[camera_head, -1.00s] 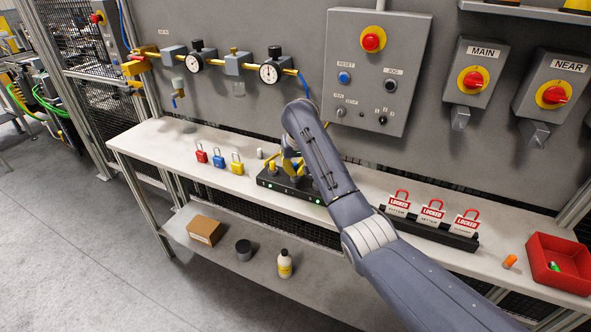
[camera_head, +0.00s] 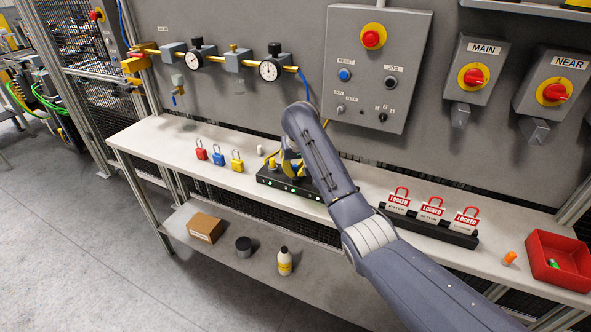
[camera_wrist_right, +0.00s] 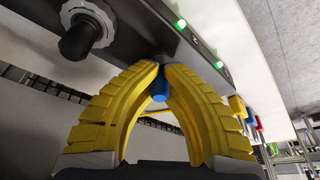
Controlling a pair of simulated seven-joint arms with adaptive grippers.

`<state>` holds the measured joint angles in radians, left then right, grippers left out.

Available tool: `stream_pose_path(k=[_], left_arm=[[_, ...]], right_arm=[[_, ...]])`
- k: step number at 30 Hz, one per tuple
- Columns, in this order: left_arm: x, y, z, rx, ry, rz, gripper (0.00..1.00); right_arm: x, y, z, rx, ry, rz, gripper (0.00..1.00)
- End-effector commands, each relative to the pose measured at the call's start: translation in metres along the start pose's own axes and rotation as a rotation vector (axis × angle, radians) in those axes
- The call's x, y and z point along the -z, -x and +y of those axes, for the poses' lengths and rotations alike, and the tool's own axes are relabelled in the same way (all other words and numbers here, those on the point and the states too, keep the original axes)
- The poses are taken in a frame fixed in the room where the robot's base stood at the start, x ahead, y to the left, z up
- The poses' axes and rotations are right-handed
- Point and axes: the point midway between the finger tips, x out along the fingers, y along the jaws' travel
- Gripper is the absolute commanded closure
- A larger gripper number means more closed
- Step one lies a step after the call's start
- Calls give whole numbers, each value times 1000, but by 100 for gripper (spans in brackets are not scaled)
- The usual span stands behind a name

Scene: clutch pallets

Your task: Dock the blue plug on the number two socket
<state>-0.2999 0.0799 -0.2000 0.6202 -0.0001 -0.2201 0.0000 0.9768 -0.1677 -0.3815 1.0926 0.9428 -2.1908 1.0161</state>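The black socket block (camera_head: 270,181) with green lights sits on the bench; its edge crosses the top of the right wrist view (camera_wrist_right: 145,15). My right gripper (camera_head: 289,166), with yellow fingers, is over the block, partly hidden by my arm. In the right wrist view its fingertips (camera_wrist_right: 161,75) close together around the blue plug (camera_wrist_right: 159,86), right at the block. A dark round fitting with a grey collar (camera_wrist_right: 85,32) stands on the block beside the fingers. My left gripper is not in view.
Red (camera_head: 201,152), blue (camera_head: 218,156) and yellow (camera_head: 237,162) padlocks stand left of the block. A rack of red LOCKED tags (camera_head: 430,224), an orange item (camera_head: 509,258) and a red bin (camera_head: 535,275) are to the right. A control panel (camera_head: 345,110) hangs behind.

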Motion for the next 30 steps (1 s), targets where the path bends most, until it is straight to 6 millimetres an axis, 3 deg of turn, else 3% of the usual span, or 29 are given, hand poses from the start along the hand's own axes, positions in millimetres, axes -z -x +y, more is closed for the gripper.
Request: stream_pose_path(k=[3,13,30], left_arm=[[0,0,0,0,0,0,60],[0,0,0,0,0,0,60],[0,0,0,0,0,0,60]], right_arm=[[0,0,0,0,0,-1,86],[0,4,-1,1,2,-1,86],[0,42,-1,3,1,0,86]])
